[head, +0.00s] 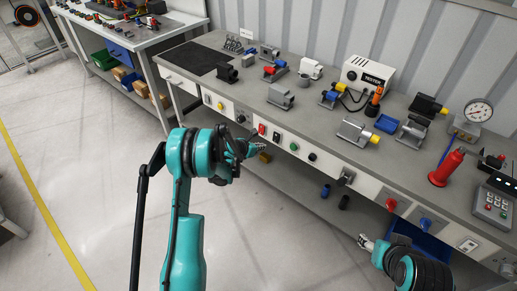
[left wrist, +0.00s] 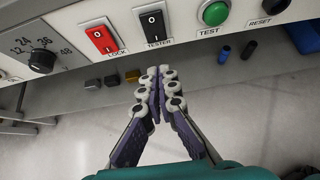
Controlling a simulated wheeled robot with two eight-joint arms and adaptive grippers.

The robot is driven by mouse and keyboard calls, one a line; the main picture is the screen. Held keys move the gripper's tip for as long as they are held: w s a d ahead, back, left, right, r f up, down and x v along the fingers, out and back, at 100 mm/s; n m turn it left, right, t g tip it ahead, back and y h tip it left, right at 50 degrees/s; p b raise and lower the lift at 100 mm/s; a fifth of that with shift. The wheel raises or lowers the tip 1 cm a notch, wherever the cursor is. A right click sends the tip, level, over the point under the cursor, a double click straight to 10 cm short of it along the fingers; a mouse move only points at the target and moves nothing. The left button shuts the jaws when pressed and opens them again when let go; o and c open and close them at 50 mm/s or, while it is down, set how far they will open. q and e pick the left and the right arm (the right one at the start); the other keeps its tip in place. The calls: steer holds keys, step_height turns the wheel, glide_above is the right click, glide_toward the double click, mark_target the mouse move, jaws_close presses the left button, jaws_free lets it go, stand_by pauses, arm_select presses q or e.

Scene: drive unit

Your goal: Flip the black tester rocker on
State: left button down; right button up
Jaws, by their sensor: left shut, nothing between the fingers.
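The black tester rocker (left wrist: 153,24) sits on the light front panel in the left wrist view, with a TESTER label below it. It also shows in the head view (head: 277,136), just right of the red rocker. Which way it is tipped I cannot tell. My left gripper (left wrist: 159,73) is shut and empty. Its fingertips are below the rocker in the wrist view and appear apart from the panel. In the head view the left gripper (head: 259,147) is in front of the bench edge. My right gripper (head: 364,242) is low at the right, its fingers too small to read.
A red LOCK rocker (left wrist: 101,38) is left of the tester rocker, with a black dial (left wrist: 41,61) farther left. A green TEST button (left wrist: 215,13) and a black RESET button (left wrist: 275,5) are to the right. A white TESTER box (head: 368,75) stands on the crowded bench.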

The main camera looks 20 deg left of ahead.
mark_target(275, 141)
arm_select(q)
steer(key=w+r+b+x, duration=0.1)
steer(key=b+x, duration=0.2)
steer(key=x, duration=0.5)
steer(key=shift+w+d, duration=0.2)
steer(key=shift+d, duration=0.05)
steer(key=shift+r, duration=0.15)
steer(key=shift+w+d+f+t, duration=0.1)
steer(key=shift+w+f+t, duration=0.1)
steer(key=shift+w+t, duration=0.15)
steer(key=shift+s+r, duration=0.1)
steer(key=shift+r, duration=0.05)
